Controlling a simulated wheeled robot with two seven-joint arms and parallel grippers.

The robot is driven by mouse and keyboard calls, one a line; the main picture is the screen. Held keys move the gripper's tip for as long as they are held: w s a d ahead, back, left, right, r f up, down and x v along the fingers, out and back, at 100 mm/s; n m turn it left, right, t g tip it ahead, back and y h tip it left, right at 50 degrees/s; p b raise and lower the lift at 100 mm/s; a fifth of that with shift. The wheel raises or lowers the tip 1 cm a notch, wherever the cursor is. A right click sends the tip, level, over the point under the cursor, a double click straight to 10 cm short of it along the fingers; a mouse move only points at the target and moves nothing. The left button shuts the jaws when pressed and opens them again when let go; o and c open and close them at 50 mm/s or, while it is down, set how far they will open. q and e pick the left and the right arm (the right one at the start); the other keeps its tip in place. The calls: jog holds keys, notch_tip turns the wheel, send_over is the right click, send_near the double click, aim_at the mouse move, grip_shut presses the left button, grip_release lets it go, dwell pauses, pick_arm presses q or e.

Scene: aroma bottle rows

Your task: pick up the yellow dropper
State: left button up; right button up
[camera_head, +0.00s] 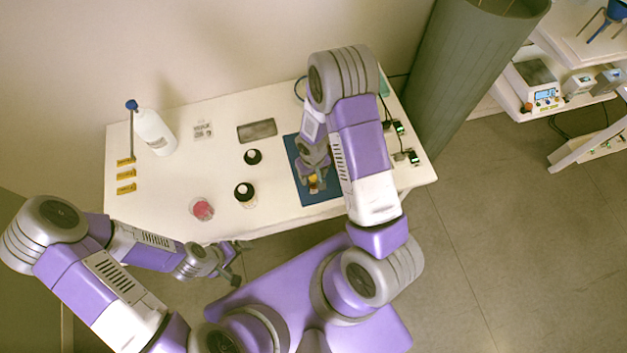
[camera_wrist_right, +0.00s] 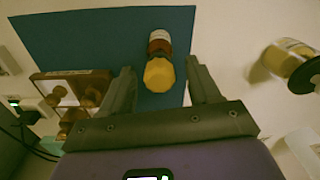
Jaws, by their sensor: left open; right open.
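The yellow dropper (camera_wrist_right: 159,73) shows as a yellow cap on a small reddish-brown bottle (camera_wrist_right: 160,43) with a white label, over the blue mat (camera_wrist_right: 90,42). In the head view a small yellow spot (camera_head: 313,180) shows at my right gripper (camera_head: 314,187). My right gripper (camera_wrist_right: 160,82) is open, with one finger on each side of the yellow dropper and visible gaps between. The head view shows the blue mat (camera_head: 296,165) partly hidden by my right arm. My left gripper (camera_head: 236,262) is open and empty off the table's front edge.
A wooden rack with brown bottles (camera_wrist_right: 72,97) stands left of the dropper in the wrist view. Black-lidded jars (camera_head: 252,157) (camera_head: 244,194), a red dish (camera_head: 202,209) and a white wash bottle (camera_head: 154,133) stand on the white table (camera_head: 180,185). A grey tray (camera_head: 257,130) lies behind.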

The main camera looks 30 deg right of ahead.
jog(key=shift+f, duration=0.25)
jog(key=c, duration=0.7)
notch_tip(320, 180, up, 10)
jog(key=shift+r+p, duration=0.1)
jog(key=shift+p, duration=0.25)
